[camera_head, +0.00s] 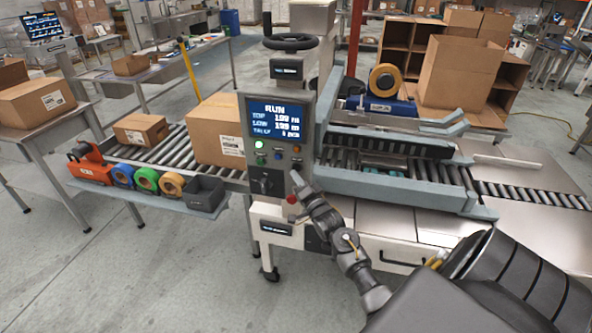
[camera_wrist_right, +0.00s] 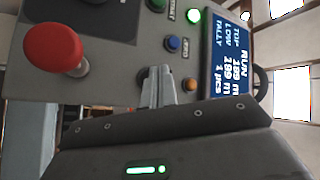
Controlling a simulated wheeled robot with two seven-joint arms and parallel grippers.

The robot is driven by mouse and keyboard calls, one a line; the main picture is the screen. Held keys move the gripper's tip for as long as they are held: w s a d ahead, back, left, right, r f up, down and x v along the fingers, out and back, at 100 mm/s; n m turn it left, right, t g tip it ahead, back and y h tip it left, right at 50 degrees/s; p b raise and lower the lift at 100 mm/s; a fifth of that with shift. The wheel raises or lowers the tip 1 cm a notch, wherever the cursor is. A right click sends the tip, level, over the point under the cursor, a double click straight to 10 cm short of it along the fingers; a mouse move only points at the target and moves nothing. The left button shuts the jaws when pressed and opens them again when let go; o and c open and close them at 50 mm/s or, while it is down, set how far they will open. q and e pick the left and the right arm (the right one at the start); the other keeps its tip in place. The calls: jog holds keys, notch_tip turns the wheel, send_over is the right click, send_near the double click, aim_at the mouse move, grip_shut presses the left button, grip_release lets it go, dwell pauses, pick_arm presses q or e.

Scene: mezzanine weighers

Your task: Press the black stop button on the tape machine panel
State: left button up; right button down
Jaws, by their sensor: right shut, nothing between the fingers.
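The tape machine's grey control panel (camera_head: 277,139) faces me, with its blue screen (camera_head: 274,119) reading RUN. Under the screen are a lit green button, a blue button (camera_wrist_right: 173,43) and an amber button (camera_wrist_right: 190,84). My right gripper (camera_head: 295,177) is shut and empty, its fingertips at the panel's lower right, below the amber button. In the right wrist view the closed fingers (camera_wrist_right: 160,84) overlap a dark round button (camera_wrist_right: 141,77), mostly hidden behind them. I cannot tell whether they touch it. My left gripper is not in view.
A red mushroom button (camera_wrist_right: 55,48) sits below the panel buttons, close to my right gripper. A black rotary switch (camera_head: 264,183) is left of the gripper. A large carton (camera_head: 215,130) stands on the rollers left of the panel; tape rolls (camera_head: 147,180) line a front shelf.

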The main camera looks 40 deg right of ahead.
jog(key=shift+w+d, duration=0.1)
dwell(0.7)
jog(key=shift+w+d, duration=0.2)
jog(key=shift+d, duration=0.05)
jog(key=shift+w+d, duration=0.25)
jog(key=shift+d, duration=0.1)
dwell(0.8)
jog(key=shift+s+a, duration=0.1)
jog(key=shift+a, duration=0.05)
jog(key=shift+s+a+p, duration=0.35)
jog(key=shift+s+a, duration=0.1)
jog(key=shift+a, duration=0.1)
dwell(0.3)
